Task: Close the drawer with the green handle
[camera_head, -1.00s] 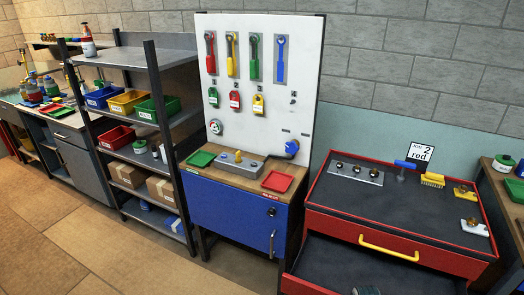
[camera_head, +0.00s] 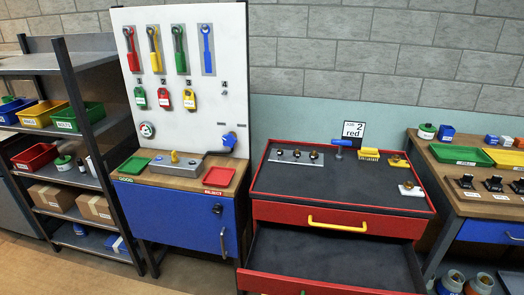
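A red tool cabinet (camera_head: 262,208) stands right of centre. Its upper drawer (camera_head: 390,224) is shut and has a yellow handle (camera_head: 337,223). Below it, a red drawer with a dark inside (camera_head: 335,262) is pulled out towards me, and its floor looks empty. Neither of my grippers is in view.
A blue cabinet with a tool board (camera_head: 190,90) stands to the left, beside a dark shelf rack (camera_head: 75,130) with coloured bins. At right is a workbench (camera_head: 455,195) with trays and clamps, and containers below. Floor shows between rack and blue cabinet.

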